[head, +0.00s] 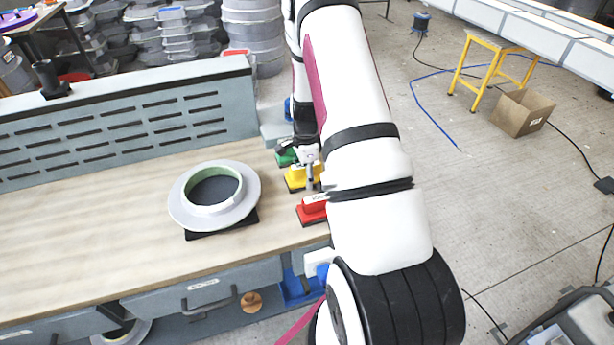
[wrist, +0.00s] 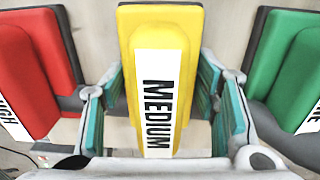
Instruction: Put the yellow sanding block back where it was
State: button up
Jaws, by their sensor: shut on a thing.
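The yellow sanding block (head: 296,179) stands between the red block (head: 312,209) and the green block (head: 286,157) at the right end of the workbench. In the wrist view the yellow block (wrist: 160,30) is upright in the frame, with a white label reading MEDIUM. My gripper (wrist: 160,105) has its teal-padded fingers on both long sides of it and is shut on it. In the head view my gripper (head: 310,178) is partly hidden by my arm. I cannot tell whether the block touches the bench top.
In the wrist view the red block (wrist: 40,70) is close on the left and the green block (wrist: 290,65) close on the right. A round grey mould (head: 240,215) sits left on the bench (head: 110,235). A slotted panel (head: 120,125) runs along the back.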

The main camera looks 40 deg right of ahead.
jog(key=shift+f, duration=0.35)
jog(key=o, duration=1.2)
jog(key=shift+f, duration=0.15)
